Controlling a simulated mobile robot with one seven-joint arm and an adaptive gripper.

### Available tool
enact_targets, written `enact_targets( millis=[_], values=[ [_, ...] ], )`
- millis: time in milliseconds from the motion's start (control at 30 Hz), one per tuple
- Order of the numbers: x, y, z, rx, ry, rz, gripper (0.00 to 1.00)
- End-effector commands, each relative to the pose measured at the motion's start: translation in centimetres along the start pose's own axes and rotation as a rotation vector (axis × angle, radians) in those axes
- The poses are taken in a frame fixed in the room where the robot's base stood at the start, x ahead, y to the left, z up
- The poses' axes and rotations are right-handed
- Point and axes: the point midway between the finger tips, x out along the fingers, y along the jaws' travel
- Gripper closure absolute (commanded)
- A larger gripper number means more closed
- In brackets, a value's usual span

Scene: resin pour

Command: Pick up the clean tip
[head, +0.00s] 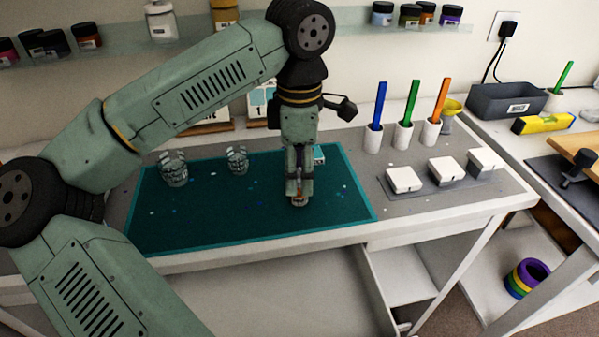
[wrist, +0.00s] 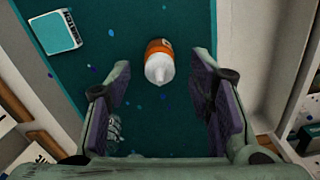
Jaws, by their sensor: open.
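I cannot tell whether this white tip is the clean tip. My gripper (wrist: 164,92) is open and empty, with purple pads facing each other. In the head view, my gripper (head: 299,188) points down low over the right part of the mat (head: 200,220). It hides most of the container, whose lower part (head: 299,203) shows beneath the fingers.
A small teal and white box (wrist: 57,34) lies near the container. White cups with blue, green and orange sticks (head: 404,135) and white blocks on a grey tray (head: 440,187) are to the right. The mat's front is clear.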

Motion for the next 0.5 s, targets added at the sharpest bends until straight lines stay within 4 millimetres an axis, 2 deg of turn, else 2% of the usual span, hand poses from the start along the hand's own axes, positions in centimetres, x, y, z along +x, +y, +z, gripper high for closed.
enact_targets(
  millis=[233, 500],
  values=[
    [0.18, 0.00, 0.01, 0.000, 0.000, 0.001, 0.52],
    [0.16, 0.00, 0.00, 0.000, 0.000, 0.001, 0.70]
  ],
)
